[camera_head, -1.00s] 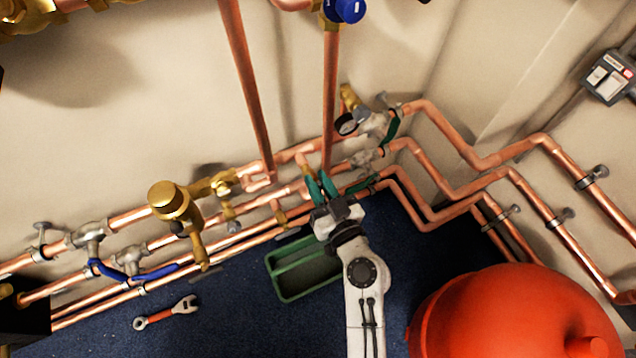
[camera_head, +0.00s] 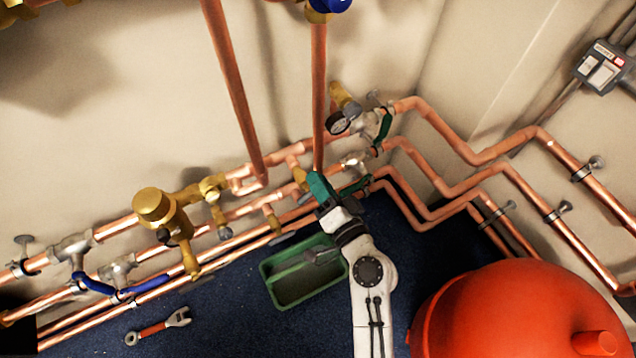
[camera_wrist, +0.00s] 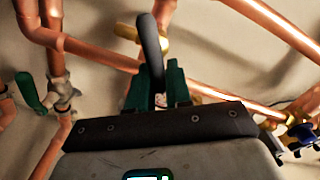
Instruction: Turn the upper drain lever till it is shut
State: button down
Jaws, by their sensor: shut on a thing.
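In the wrist view the upper drain lever (camera_wrist: 152,45) is a dark grey curved handle in front of a brass drain fitting (camera_wrist: 128,33). My gripper (camera_wrist: 162,86) has its green fingers on either side of the lever's near end and is shut on it. How far the lever is turned cannot be told.
Copper pipes (camera_head: 440,188) run close around my gripper. Green-handled valves (camera_head: 384,124) stand to the right, a pressure gauge (camera_head: 338,124) above. A green tray (camera_head: 270,285), a wrench (camera_head: 158,328) and a red tank (camera_head: 520,325) are below on the blue floor.

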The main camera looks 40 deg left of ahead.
jog(key=m, duration=0.1)
jog(key=f+m, duration=0.1)
jog(key=m, duration=0.1)
jog(key=shift+w+d+m, duration=0.1)
jog(key=shift+w+m, duration=0.05)
jog(key=shift+m, duration=0.15)
jog(key=shift+f+m, duration=0.15)
jog(key=shift+m, duration=0.7)
jog(key=shift+f+m, duration=0.15)
jog(key=shift+m, duration=0.7)
jog(key=c, duration=1.1)
grip_release()
jog(key=shift+d, duration=0.1)
jog(key=p+v, duration=0.1)
jog(key=v, duration=0.9)
jog(key=shift+d+f, duration=0.1)
jog(key=shift+d, duration=0.2)
